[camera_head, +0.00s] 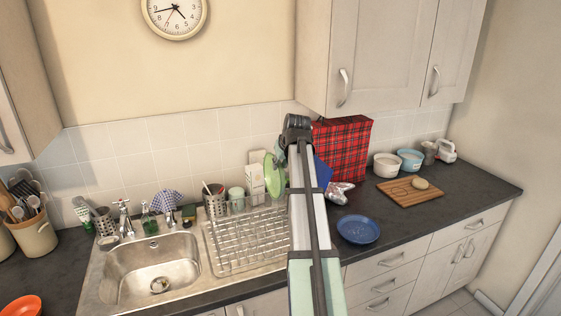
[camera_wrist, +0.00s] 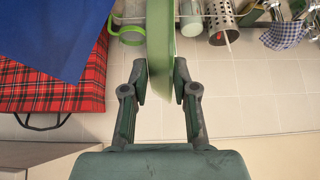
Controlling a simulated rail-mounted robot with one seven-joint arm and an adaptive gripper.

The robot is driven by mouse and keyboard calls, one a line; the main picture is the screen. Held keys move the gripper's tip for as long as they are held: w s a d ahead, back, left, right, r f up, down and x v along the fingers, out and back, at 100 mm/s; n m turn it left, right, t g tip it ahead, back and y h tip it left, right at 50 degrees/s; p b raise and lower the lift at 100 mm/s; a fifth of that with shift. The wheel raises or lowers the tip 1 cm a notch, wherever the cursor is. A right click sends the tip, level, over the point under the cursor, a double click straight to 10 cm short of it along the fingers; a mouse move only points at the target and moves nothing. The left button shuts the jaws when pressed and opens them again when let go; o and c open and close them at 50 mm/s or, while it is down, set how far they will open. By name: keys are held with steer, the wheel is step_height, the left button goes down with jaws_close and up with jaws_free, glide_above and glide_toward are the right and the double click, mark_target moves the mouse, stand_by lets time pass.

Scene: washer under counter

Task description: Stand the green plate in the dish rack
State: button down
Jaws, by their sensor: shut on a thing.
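The green plate (camera_head: 273,174) is held up on edge above the right rear of the dish rack, partly hidden by my arm in the head view. In the wrist view the green plate (camera_wrist: 160,45) shows edge-on between the two fingers of my gripper (camera_wrist: 161,90), which is shut on it. My gripper is hidden behind my arm in the head view. The wire dish rack (camera_head: 240,243) sits on the drainer right of the sink and looks empty in its visible part. The plate appears apart from the rack.
A steel sink (camera_head: 155,270) lies left of the rack. A red tartan bag (camera_head: 342,148) stands against the wall at right, with a blue item partly hidden beside it. A blue plate (camera_head: 358,229) lies on the counter. A utensil holder (camera_head: 215,200) stands behind the rack.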

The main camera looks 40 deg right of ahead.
mark_target(281, 189)
steer(key=shift+f+b, duration=2.65)
steer(key=shift+f, duration=2.8)
steer(key=shift+s+a+f+b, duration=0.15)
steer(key=shift+f+b, duration=0.15)
steer(key=shift+f, duration=0.2)
steer(key=shift+s+d+f+b, duration=0.15)
steer(key=shift+f+b, duration=0.15)
steer(key=shift+f, duration=0.2)
steer(key=f, duration=0.1)
steer(key=f+b, duration=0.1)
steer(key=shift+w+a+f, duration=0.15)
steer(key=shift+a+f, duration=0.05)
steer(key=shift+f, duration=0.1)
steer(key=shift+d, duration=0.1)
steer(key=c, duration=0.8)
jaws_free()
steer(key=shift+w+d, duration=0.15)
steer(key=shift+r, duration=0.15)
